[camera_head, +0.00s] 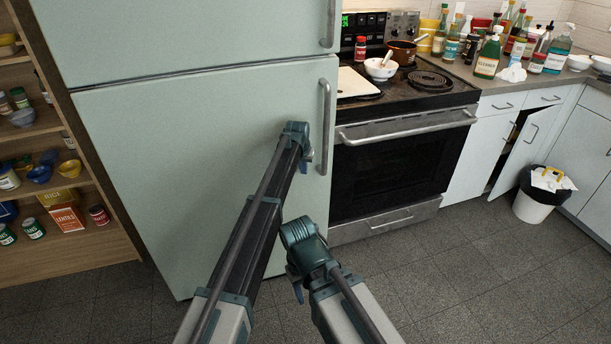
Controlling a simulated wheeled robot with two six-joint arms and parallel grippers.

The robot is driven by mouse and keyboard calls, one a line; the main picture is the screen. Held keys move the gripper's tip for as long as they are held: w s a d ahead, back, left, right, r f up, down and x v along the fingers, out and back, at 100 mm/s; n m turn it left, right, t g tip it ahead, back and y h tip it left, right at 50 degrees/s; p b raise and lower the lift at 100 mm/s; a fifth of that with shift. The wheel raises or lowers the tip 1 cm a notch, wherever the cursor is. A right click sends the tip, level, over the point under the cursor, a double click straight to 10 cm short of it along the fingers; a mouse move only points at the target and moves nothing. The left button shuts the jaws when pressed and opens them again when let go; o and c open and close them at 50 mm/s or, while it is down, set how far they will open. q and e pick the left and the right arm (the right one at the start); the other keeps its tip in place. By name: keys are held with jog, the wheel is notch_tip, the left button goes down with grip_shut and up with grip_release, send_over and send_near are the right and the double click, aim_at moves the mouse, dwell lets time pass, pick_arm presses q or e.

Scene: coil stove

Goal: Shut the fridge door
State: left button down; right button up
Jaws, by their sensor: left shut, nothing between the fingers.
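The pale green fridge has an upper door (190,35) and a lower door (170,170), each with a grey vertical handle on its right side. The lower door's handle (325,125) is in full view. The lower door looks about flush with the upper one, with a thin dark seam between them. My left gripper (306,158) is shut and empty, in front of the lower door just left of its handle. I cannot tell whether it touches the door. My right gripper (295,284) is lower, in front of the fridge's bottom right; its fingers are mostly hidden.
A stove (395,170) stands right of the fridge, with a pot (402,52) and bowl (381,69) on top. A cabinet door (517,150) stands ajar beside a white bin (537,205). Wooden shelves (75,255) with food stand at left. The floor (470,280) at right is clear.

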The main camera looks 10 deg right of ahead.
pick_arm(q)
jog(key=shift+w+a+r, duration=0.1)
jog(key=shift+w, duration=0.4)
jog(key=shift+w+a+r, duration=0.1)
jog(key=shift+w, duration=0.4)
pick_arm(e)
jog(key=shift+s, duration=0.15)
pick_arm(q)
jog(key=shift+w, duration=0.15)
pick_arm(e)
jog(key=shift+r, duration=0.1)
pick_arm(q)
jog(key=s, duration=0.6)
jog(key=s+d+r+p, duration=0.2)
jog(key=s+r+p, duration=0.1)
jog(key=r+p, duration=0.6)
jog(key=shift+s+p, duration=0.3)
jog(key=shift+s, duration=0.05)
pick_arm(e)
notch_tip(320, 180, up, 9)
jog(key=d, duration=0.1)
jog(key=shift+s+r, duration=0.15)
jog(key=shift+r, duration=0.05)
jog(key=shift+d, duration=0.1)
